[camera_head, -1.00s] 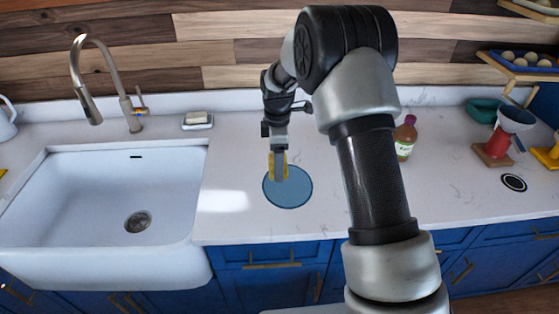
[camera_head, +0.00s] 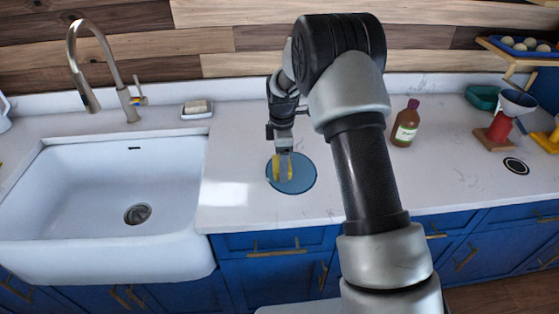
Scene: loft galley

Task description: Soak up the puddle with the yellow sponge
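The puddle (camera_head: 304,180) is a round blue patch on the white counter, right of the sink and near the counter's front. My gripper (camera_head: 284,155) points down over its left half. It is shut on the yellow sponge (camera_head: 286,171), which shows as a yellow block at the fingertips, partly hidden by a finger. The sponge appears inside the puddle's outline and low at its surface; I cannot tell for sure whether it touches.
The white sink (camera_head: 100,190) with its faucet (camera_head: 122,90) is at left. A soap dish (camera_head: 197,114) stands at the back. A brown bottle (camera_head: 405,125) stands right of my arm, with a teal bowl (camera_head: 482,97) and a funnel stand (camera_head: 503,125) farther right. Counter around the puddle is clear.

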